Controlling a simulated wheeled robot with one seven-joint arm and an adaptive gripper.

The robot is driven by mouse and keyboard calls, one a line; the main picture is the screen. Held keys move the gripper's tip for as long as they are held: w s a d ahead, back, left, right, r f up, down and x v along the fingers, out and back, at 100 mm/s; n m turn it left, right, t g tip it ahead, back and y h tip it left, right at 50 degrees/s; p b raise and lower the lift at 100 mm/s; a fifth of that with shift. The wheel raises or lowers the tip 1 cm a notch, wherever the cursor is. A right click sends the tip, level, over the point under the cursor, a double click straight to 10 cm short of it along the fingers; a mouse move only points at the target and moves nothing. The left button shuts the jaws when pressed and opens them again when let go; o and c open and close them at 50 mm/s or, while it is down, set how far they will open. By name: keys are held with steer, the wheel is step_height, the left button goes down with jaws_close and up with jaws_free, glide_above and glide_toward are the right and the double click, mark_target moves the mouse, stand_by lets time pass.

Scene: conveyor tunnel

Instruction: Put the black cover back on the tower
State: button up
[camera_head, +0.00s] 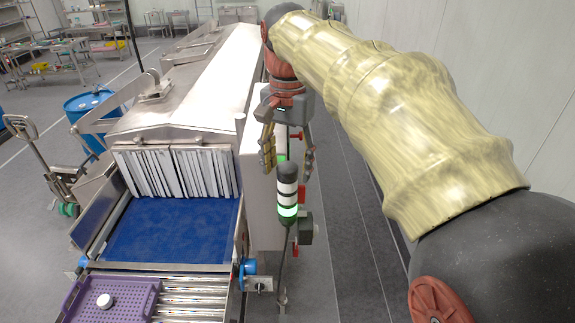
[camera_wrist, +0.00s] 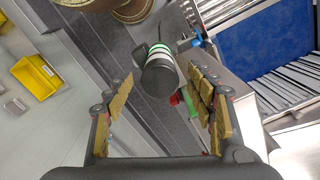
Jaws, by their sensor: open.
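The signal tower (camera_head: 287,200) stands upright on a thin pole beside the conveyor tunnel. It has white and black bands and a lit green band near its base. A black cover (camera_head: 288,171) shows at its top; I cannot tell whether it is fully seated. In the wrist view the cover (camera_wrist: 160,79) hides much of the tower, with white and green bands behind it. My gripper (camera_head: 289,156) is open and empty, pointing down, with its yellowish fingers spread. In the wrist view my gripper (camera_wrist: 162,88) has one finger to each side of the cover, apart from it.
The steel tunnel (camera_head: 180,90) has a strip curtain (camera_head: 178,172) and blue belt (camera_head: 170,228). A purple tray (camera_head: 125,300) holds a small white round item (camera_head: 104,300). Red parts and a black box (camera_head: 305,229) sit close by the tower. Floor to the right is clear.

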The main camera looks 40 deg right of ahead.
mark_target(288, 167)
step_height(288, 167, up, 12)
steer(key=shift+f, duration=0.15)
